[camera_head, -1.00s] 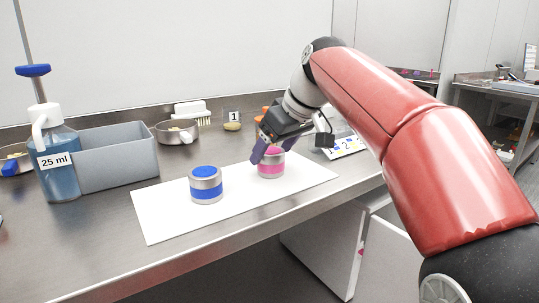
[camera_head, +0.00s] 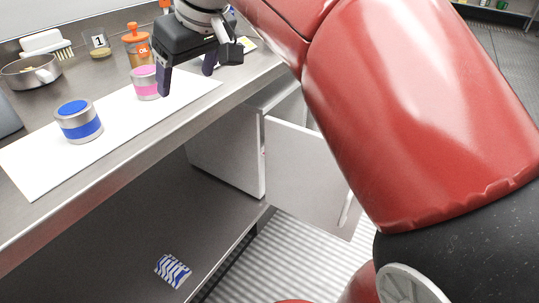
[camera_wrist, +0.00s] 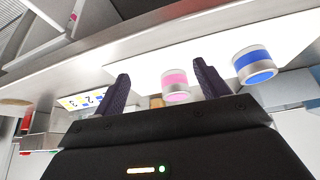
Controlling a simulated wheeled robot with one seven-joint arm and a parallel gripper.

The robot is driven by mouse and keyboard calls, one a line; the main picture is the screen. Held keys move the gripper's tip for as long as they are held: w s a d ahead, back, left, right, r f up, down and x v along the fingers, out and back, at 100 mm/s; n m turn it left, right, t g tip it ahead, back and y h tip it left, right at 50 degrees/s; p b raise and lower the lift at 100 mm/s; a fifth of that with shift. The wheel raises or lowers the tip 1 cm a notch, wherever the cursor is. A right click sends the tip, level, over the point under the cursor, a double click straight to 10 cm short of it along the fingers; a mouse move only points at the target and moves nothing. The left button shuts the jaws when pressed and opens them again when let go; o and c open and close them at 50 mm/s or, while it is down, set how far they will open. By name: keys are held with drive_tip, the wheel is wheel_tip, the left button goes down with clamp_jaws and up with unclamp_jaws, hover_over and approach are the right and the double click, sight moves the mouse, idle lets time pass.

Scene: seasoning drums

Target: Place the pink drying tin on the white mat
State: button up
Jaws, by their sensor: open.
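The pink-banded tin (camera_head: 145,83) stands upright on the white mat (camera_head: 40,172), toward the mat's right end in the head view. A blue-banded tin (camera_head: 79,121) stands on the same mat to its left. My gripper (camera_head: 187,82) is open and empty, just right of the pink tin. In the wrist view the pink tin (camera_wrist: 175,86) shows beyond and between my gripper's fingers (camera_wrist: 162,82), apart from them. The blue tin (camera_wrist: 255,65) is right of the fingers there.
An orange bottle (camera_head: 137,44), a pan (camera_head: 30,72), a brush (camera_head: 46,44) and a "1" card (camera_head: 98,41) stand behind the mat. Below the counter, a white cabinet door (camera_head: 305,180) hangs open. A striped item (camera_head: 173,270) lies on the lower shelf.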

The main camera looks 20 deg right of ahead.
drive_tip(key=s+d+f+m+h, duration=0.1)
drive_tip(key=s+d+f+m, duration=0.2)
drive_tip(key=s+f, duration=0.5)
drive_tip(key=s+d+f+m+h, duration=0.1)
drive_tip(key=s+d+f, duration=0.4)
drive_tip(key=f, duration=0.8)
drive_tip(key=s+m, duration=0.1)
drive_tip(key=s, duration=0.2)
drive_tip(key=shift+s+d+f+m+h, duration=0.2)
drive_tip(key=shift+s+f+m+h, duration=0.1)
drive_tip(key=shift+s+m, duration=0.1)
